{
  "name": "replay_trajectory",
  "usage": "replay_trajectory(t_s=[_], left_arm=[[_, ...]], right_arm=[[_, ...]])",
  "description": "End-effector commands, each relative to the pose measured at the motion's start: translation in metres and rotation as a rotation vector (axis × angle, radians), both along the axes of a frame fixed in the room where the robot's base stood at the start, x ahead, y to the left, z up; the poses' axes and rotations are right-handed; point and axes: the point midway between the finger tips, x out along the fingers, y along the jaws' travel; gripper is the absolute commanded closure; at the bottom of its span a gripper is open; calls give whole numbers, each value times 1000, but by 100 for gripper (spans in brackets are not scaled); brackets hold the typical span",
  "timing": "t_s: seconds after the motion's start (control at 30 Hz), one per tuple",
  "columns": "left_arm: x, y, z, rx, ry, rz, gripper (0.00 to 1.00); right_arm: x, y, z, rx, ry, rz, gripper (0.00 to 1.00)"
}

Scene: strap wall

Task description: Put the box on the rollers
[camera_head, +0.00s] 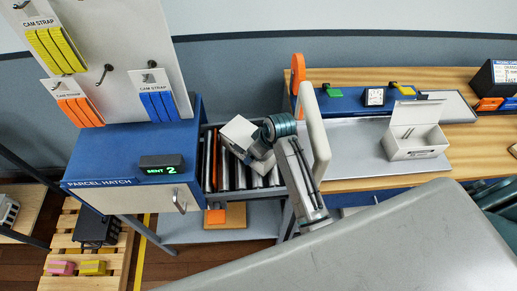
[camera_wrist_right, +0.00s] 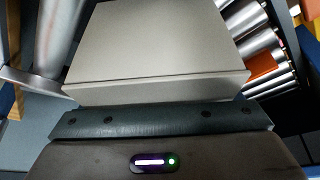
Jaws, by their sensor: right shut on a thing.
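A pale grey, closed box (camera_head: 239,133) is over the rollers (camera_head: 240,178) in the head view, tilted in the picture. My right gripper (camera_head: 258,152) is shut on its near side. In the right wrist view the box (camera_wrist_right: 155,45) fills the upper middle, against the dark pad of my right gripper (camera_wrist_right: 163,118). Metal rollers (camera_wrist_right: 258,48) show past its right edge. I cannot tell whether the box touches the rollers; its underside is hidden. My left gripper is not in view.
A blue parcel hatch (camera_head: 130,150) with a display reading "SENT 2" (camera_head: 161,168) stands left of the rollers. Cam straps (camera_head: 55,50) hang on a pale panel above. An open white box (camera_head: 416,140) sits on the workbench (camera_head: 350,182) at right. An orange strip (camera_head: 213,160) lies along the rollers' left side.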

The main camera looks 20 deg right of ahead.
Motion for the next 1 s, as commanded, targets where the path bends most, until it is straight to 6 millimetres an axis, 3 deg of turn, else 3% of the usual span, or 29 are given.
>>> replay_trajectory(t_s=[0.23, 0.27, 0.33, 0.67, 1.0], left_arm=[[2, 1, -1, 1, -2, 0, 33], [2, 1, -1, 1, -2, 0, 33], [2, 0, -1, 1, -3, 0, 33], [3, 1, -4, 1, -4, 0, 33], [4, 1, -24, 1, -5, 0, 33]], right_arm=[[0, 0, -5, 0, -1, 0, 58], [0, 0, -4, 0, -1, 0, 10], [0, 0, -4, 0, -1, 0, 0], [-2, -2, 2, 0, -1, 0, 0], [-22, -13, 60, -1, -6, 1, 0]])
